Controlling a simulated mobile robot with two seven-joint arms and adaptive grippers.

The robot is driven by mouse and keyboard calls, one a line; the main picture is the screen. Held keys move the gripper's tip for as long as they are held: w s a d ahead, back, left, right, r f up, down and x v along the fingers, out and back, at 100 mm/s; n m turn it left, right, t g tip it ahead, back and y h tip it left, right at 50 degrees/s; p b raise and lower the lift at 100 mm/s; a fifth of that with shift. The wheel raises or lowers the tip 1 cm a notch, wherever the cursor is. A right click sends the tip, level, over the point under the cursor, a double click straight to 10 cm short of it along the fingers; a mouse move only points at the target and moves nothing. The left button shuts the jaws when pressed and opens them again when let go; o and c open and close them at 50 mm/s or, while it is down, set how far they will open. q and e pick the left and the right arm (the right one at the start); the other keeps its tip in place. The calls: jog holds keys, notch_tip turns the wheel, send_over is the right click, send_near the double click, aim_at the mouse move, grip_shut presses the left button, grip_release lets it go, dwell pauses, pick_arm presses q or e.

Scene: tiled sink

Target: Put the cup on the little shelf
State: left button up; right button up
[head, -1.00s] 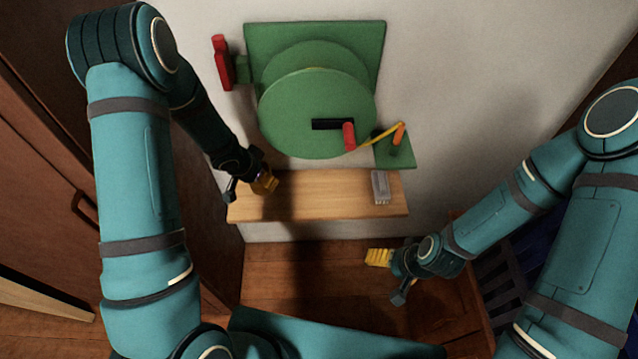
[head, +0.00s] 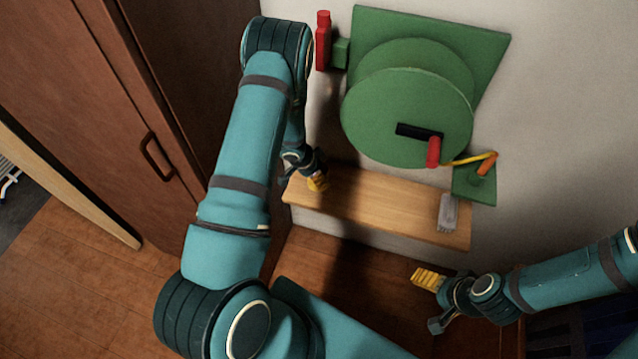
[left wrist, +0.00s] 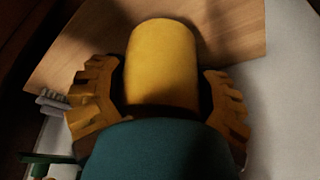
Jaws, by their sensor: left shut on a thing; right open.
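The cup (left wrist: 163,65) is a plain yellow cylinder in the left wrist view, between the ridged yellow fingers of my left gripper (left wrist: 160,100). In the head view my left gripper (head: 317,181) is shut on it at the left end of the shelf; the cup is hard to tell from the fingers there. The little shelf (head: 380,205) is a light wooden board on the wall, and it lies behind the cup in the left wrist view (left wrist: 85,45). I cannot tell whether the cup touches it. My right gripper (head: 430,280) is open and empty, below the shelf's right part.
A small grey block-like object (head: 447,213) lies at the shelf's right end. Above the shelf are a green wall panel with discs (head: 405,115), a red handle (head: 323,40) and a yellow-orange lever (head: 485,163). A brown cabinet (head: 130,100) stands left. The shelf's middle is clear.

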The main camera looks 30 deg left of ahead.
pick_arm(q)
jog(key=shift+f+b, duration=0.55)
jog(key=shift+f, duration=1.2)
jog(key=shift+f, duration=0.2)
jog(key=o, duration=1.2)
jog(key=shift+c, duration=0.2)
